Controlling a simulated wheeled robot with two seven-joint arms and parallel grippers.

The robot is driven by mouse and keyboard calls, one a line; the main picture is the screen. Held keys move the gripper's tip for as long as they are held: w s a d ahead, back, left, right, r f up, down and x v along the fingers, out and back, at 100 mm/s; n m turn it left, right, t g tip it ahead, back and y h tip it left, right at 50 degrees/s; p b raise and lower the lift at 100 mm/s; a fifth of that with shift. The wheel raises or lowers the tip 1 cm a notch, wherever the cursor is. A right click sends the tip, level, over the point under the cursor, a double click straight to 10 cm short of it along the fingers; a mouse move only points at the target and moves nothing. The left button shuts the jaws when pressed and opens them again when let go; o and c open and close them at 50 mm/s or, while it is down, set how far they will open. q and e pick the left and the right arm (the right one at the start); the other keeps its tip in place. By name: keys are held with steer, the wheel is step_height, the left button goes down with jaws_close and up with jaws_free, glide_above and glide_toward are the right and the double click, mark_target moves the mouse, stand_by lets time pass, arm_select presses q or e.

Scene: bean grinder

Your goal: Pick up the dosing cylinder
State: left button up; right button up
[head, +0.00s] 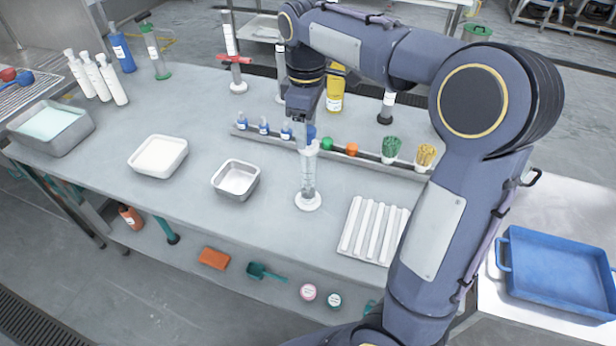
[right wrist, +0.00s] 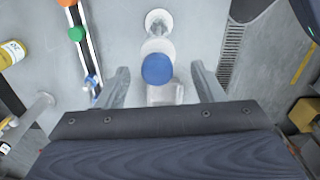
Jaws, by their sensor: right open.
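The dosing cylinder (head: 308,183), clear with a white round foot, appears to be the one standing upright near the middle of the grey table. A blue round piece (right wrist: 157,69) shows in line with its top in the right wrist view; the cylinder's pale body (right wrist: 158,46) and foot (right wrist: 158,20) are beyond it. My right gripper (head: 307,132) is at the cylinder's top end. In the right wrist view its open fingers (right wrist: 161,82) lie on both sides of the blue piece, with gaps. My left gripper is not in view.
A rail (head: 378,159) with small bottles and coloured pieces runs behind the cylinder. A metal pan (head: 236,191) stands left of it, and a white ribbed tray (head: 351,239) to the right. A white tray (head: 135,160) and several tall cylinders stand farther left.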

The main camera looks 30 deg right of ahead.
steer(key=f, duration=0.4)
steer(key=shift+d+f, duration=0.15)
steer(key=shift+d, duration=0.1)
steer(key=shift+c, duration=0.4)
jaws_close()
